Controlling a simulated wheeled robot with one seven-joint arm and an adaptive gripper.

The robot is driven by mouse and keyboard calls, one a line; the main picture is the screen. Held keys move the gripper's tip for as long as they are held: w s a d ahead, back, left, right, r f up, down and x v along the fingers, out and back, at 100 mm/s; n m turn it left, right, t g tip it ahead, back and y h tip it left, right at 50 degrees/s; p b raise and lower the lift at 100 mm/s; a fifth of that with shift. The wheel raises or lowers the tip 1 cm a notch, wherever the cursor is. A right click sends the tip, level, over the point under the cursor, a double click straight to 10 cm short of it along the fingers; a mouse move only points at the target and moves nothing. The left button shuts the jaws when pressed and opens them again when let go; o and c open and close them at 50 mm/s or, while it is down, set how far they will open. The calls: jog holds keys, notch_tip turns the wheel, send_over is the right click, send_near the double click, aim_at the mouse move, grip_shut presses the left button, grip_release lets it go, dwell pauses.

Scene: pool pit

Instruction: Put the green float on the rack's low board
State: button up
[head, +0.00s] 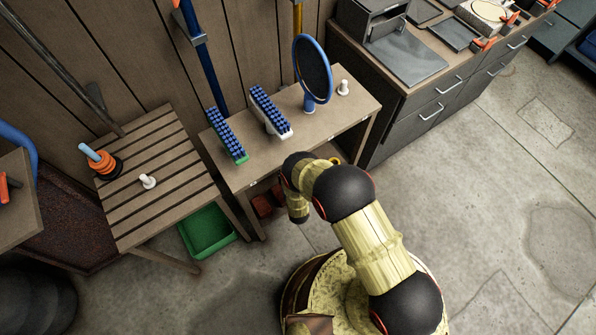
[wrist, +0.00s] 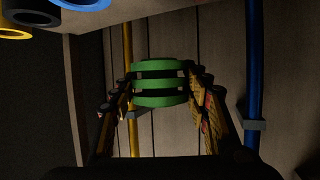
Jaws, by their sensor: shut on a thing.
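The green float (wrist: 158,102) is a rounded green block with dark bands across it, in the middle of the wrist view. My gripper (wrist: 160,84) is shut on it, with a finger on each side. In the head view my arm bends down in front of the rack (head: 235,180), and the gripper and float are hidden there. The rack's low board is mostly hidden in the head view. A pale board (wrist: 150,12) crosses the top of the wrist view, apart from the float; I cannot tell which board it is.
On the rack's top stand a green-based brush (head: 226,137), a white-based brush (head: 270,112), a blue round paddle (head: 313,72) and a white peg (head: 343,88). A slatted table (head: 160,180) is left, a grey cabinet (head: 430,105) right.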

jog(key=w+d+f+b, duration=0.1)
jog(key=w+f, duration=0.1)
jog(key=w+d+f+b, duration=0.1)
jog(key=w+d+f, duration=0.1)
jog(key=w+d+f+b, duration=0.2)
jog(key=f, duration=0.2)
jog(key=f+b, duration=0.1)
jog(key=f, duration=0.1)
jog(key=shift+w+f, duration=0.2)
jog(key=shift+f, duration=0.05)
jog(key=shift+r, duration=0.1)
jog(key=shift+s+f, duration=0.1)
jog(key=shift+f, duration=0.25)
